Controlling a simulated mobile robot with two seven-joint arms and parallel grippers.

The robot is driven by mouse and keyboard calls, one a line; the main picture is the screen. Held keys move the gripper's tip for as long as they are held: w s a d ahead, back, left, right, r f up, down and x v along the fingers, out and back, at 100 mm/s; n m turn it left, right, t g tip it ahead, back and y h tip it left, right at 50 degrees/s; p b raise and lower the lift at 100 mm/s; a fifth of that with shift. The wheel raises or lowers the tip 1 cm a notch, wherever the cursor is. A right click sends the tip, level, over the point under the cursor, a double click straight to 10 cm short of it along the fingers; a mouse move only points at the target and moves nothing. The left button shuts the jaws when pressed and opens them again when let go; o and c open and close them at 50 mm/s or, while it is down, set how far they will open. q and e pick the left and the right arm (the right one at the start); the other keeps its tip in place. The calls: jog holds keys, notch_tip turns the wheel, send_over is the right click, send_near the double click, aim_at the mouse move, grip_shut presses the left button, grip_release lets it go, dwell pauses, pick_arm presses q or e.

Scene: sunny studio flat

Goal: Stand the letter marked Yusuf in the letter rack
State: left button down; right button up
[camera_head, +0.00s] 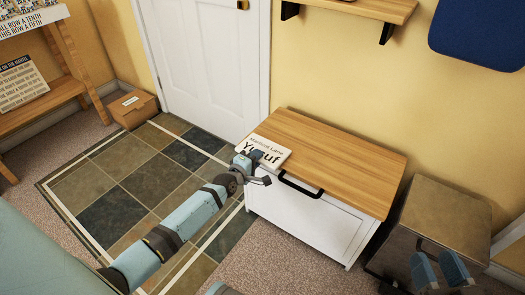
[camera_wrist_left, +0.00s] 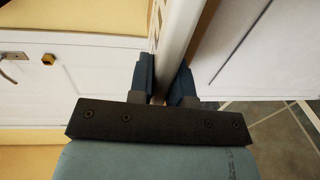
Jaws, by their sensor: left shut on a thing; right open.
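The letter marked Yusuf (camera_head: 266,148) is a pale flat piece with dark print, at the left end of the wooden top of a white chest. My left gripper (camera_head: 256,163) is shut on its near edge. In the left wrist view the letter (camera_wrist_left: 176,35) rises edge-on between the blue fingers (camera_wrist_left: 166,88). I cannot tell whether the letter touches the chest top. My right gripper (camera_head: 440,269) is open at the lower right, in front of a brown box-shaped stand. I cannot make out a letter rack in either view.
The white chest (camera_head: 300,225) has a bare wooden top (camera_head: 345,160) and a black handle (camera_head: 300,188). A white door (camera_head: 205,55) stands behind a tiled floor area. A cardboard box (camera_head: 133,107) and a wooden shelf (camera_head: 45,92) are at the left. A wall shelf (camera_head: 360,8) hangs above.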

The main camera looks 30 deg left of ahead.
pick_arm(q)
jog(key=shift+s+f, duration=0.15)
jog(key=shift+f, duration=0.25)
